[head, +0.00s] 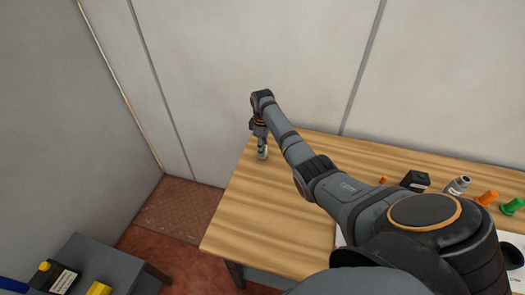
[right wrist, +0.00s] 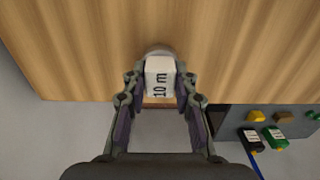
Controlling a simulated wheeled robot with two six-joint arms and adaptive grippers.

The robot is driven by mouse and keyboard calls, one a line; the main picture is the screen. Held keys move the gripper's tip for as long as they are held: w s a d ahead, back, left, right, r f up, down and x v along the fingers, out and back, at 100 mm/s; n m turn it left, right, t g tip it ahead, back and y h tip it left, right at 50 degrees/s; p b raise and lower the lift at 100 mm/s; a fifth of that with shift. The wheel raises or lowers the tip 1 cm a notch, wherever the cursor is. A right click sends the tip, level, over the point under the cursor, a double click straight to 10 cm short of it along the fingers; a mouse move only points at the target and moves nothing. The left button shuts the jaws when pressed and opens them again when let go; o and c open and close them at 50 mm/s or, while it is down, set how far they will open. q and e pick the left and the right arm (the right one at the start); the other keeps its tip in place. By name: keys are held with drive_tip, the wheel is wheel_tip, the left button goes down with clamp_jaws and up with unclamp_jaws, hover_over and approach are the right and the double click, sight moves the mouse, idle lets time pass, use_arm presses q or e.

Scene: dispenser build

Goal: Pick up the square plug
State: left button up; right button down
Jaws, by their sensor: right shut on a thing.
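My right gripper (head: 262,150) is at the far left end of the wooden table, pointing down. In the right wrist view its fingers (right wrist: 160,88) are closed on the sides of a pale piece (right wrist: 159,80) with a white face marked "10 m" and a rounded grey end. I cannot tell whether it touches the table. No piece is clearly recognisable as the square plug; a yellow block (head: 98,289) on the grey unit at lower left is cut by the frame edge. My left gripper is not in view.
The wooden table (head: 245,215) is bare at its left. A black box (head: 415,181), a grey cylinder (head: 459,185), an orange piece (head: 487,198) and a green piece (head: 512,207) stand at right. The grey unit (head: 110,255) with labelled boxes stands below left. Walls are behind and left.

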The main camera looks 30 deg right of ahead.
drive_tip(key=shift+w+r, duration=0.1)
drive_tip(key=shift+r, duration=0.85)
drive_tip(key=s+a+r+p, duration=0.9)
drive_tip(key=s+r, duration=0.1)
drive_tip(key=shift+s, duration=0.4)
